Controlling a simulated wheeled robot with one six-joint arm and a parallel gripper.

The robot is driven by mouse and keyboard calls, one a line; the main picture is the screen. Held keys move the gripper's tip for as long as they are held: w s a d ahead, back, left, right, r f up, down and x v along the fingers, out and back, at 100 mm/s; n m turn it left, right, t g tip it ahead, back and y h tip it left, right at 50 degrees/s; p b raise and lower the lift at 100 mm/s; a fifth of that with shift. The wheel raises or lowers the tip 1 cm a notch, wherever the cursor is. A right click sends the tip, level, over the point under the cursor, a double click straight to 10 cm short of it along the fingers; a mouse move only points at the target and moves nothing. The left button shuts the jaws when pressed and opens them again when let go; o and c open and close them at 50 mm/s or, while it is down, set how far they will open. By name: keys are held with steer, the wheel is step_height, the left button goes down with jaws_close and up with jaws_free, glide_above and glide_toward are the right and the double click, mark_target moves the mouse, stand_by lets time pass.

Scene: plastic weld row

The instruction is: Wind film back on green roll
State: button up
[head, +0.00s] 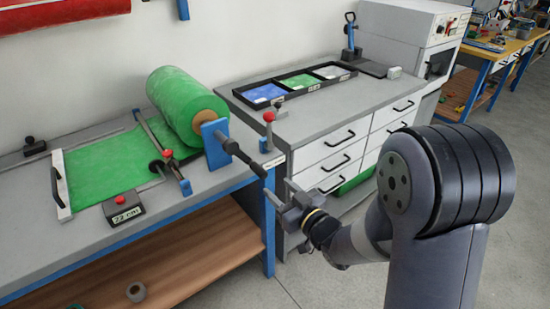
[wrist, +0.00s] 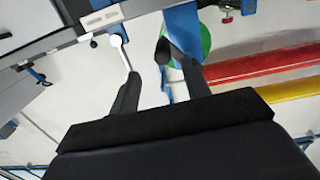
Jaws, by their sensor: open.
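The green roll (head: 185,105) lies on its mount at the back of the bench, with a brown core end facing right. Green film (head: 105,170) is spread flat on the bench to its left. A blue bracket (head: 214,143) stands at the roll's end. A black crank handle (head: 245,158) sticks out from it towards my gripper. My gripper (head: 278,190) is open and empty, in the air just off the handle's end, with a small gap in the head view. In the wrist view, the black handle (wrist: 163,52) shows between the fingers, and part of the green roll (wrist: 203,38) shows behind.
A red-knobbed post (head: 268,130) stands close by the handle. A black label block with a red button (head: 124,210) sits at the bench front. A grey drawer cabinet (head: 350,135) with a three-part tray (head: 290,88) stands right. Open floor lies in front.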

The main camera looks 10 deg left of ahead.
mark_target(256, 168)
steer(key=shift+w+a+y, duration=0.3)
steer(key=shift+a, duration=0.05)
steer(key=x, duration=1)
steer(key=shift+a+p, duration=0.1)
steer(key=shift+p, duration=0.3)
steer(key=shift+c, duration=0.3)
jaws_close()
